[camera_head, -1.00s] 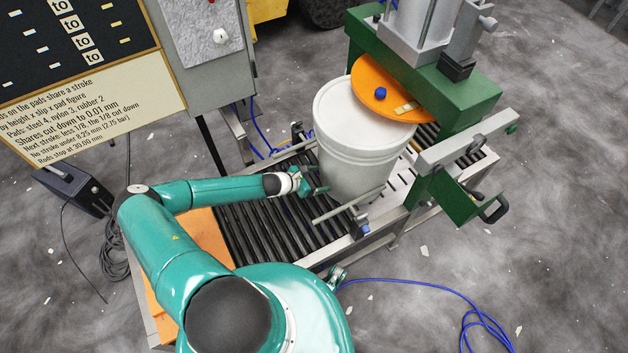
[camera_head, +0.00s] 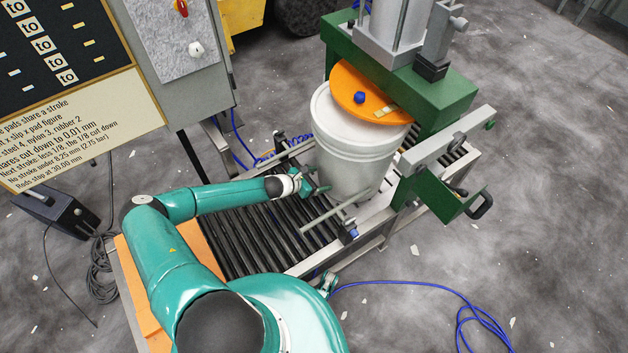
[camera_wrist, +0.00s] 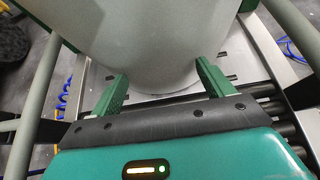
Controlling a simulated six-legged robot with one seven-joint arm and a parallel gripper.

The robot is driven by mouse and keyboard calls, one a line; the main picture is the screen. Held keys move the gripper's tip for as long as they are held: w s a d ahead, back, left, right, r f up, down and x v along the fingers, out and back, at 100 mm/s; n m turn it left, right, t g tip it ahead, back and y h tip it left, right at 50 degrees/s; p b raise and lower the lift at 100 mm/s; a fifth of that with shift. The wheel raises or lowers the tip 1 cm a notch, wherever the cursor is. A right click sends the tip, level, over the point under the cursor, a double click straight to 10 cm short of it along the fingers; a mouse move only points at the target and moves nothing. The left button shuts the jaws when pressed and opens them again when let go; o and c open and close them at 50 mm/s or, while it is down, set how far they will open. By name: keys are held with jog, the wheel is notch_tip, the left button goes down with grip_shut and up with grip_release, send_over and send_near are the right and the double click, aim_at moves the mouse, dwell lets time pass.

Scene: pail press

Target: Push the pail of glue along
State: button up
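The white pail (camera_head: 350,150) stands upright on the roller conveyor (camera_head: 255,235), its lid partly under the orange round plate (camera_head: 366,94) of the green press (camera_head: 440,95). My gripper (camera_head: 316,186) is low at the pail's near left side. In the wrist view the two green fingers (camera_wrist: 163,88) are spread apart with nothing gripped between them. The pail's lower wall (camera_wrist: 160,45) is right in front of them and seems to touch at least the fingertips. I cannot tell the exact contact.
Guide bars (camera_head: 335,212) flank the pail. A green bracket with a black handle (camera_head: 480,205) juts out at the right. A grey control cabinet (camera_head: 190,75) and sign (camera_head: 90,125) stand at the left. A blue hose (camera_head: 440,290) lies on the floor.

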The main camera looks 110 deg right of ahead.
jog(key=shift+s+d, duration=0.1)
jog(key=shift+s, duration=0.05)
jog(key=shift+s+d, duration=0.1)
jog(key=shift+s, duration=0.15)
jog(key=shift+s+d, duration=0.2)
jog(key=shift+s, duration=0.95)
jog(key=shift+s+d, duration=0.2)
jog(key=shift+s, duration=1)
jog(key=shift+s+d, duration=0.2)
jog(key=shift+s, duration=1.1)
jog(key=shift+s, duration=0.15)
